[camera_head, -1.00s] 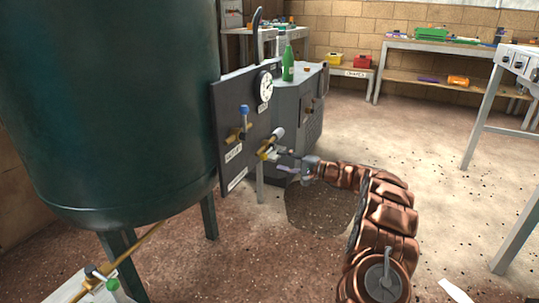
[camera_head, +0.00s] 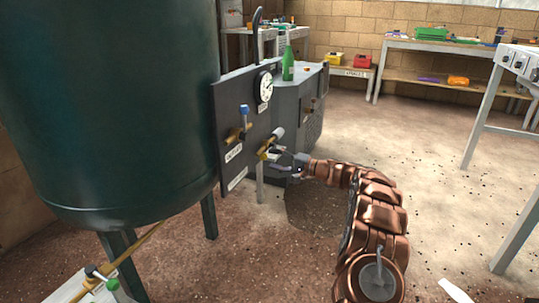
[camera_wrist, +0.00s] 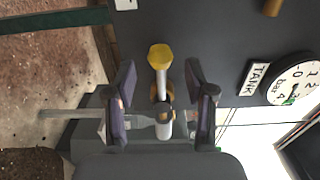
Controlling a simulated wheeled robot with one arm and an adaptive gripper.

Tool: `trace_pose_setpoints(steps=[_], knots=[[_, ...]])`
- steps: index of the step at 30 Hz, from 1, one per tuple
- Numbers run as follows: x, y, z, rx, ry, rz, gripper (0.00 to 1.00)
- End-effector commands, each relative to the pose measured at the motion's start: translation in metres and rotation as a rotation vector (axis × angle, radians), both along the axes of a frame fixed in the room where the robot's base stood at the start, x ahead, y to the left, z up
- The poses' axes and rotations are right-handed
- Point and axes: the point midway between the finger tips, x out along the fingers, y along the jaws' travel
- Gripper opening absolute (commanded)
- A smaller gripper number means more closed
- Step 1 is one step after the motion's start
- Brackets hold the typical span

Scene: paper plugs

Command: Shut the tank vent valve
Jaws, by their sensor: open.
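My gripper (camera_head: 286,167) is just right of the lower valve. In the wrist view, my open gripper (camera_wrist: 161,100) has a finger on each side of this valve's pale handle (camera_wrist: 162,85), with gaps visible. The yellow hexagonal end (camera_wrist: 160,57) shows between and beyond the fingertips.
A pressure gauge (camera_head: 264,87) sits above on the panel; the wrist view shows it beside a "TANK" label (camera_wrist: 254,78). A green bottle (camera_head: 288,63) stands on the grey cabinet behind. A green-handled fitting (camera_head: 112,285) is at lower left.

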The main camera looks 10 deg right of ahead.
Motion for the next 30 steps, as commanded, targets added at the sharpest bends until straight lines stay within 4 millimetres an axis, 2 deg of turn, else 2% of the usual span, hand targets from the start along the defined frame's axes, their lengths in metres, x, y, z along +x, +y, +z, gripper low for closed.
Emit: trace_pose_setpoints(steps=[24,30], knots=[[0.019,0.027,0.000,0.001,0.001,0.001,0.54],[0.019,0.028,0.000,0.001,0.000,0.001,0.54]])
